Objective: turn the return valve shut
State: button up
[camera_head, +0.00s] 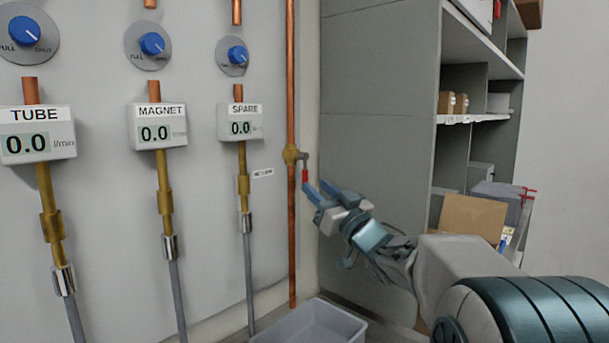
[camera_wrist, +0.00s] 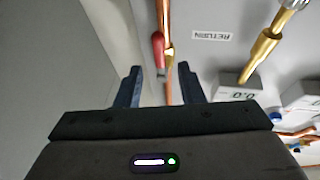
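The return valve (camera_head: 291,154) is a brass body on a vertical copper pipe, with a grey lever arm ending in a red handle (camera_head: 305,176) that hangs down beside the pipe. My gripper (camera_head: 317,190) is just right of and below the red handle, with blue fingers pointing toward it. In the wrist view the fingers (camera_wrist: 160,85) are spread apart with nothing held between them. The red handle (camera_wrist: 158,50) shows beyond the fingertips, nearer the left finger, and the brass valve body (camera_wrist: 168,54) is beside it. The RETURN label (camera_wrist: 212,36) is right of the pipe.
Three flow meters, TUBE (camera_head: 35,145), MAGNET (camera_head: 157,132) and SPARE (camera_head: 240,128), read 0.0 below blue knobs on the left wall. A grey bin (camera_head: 318,322) stands below the pipe. A grey shelf unit (camera_head: 380,110) rises close behind my gripper.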

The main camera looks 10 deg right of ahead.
aim_at(307, 177)
jog(key=x, duration=0.6)
jog(key=shift+c, duration=0.3)
jog(key=shift+p, duration=0.3)
grip_shut()
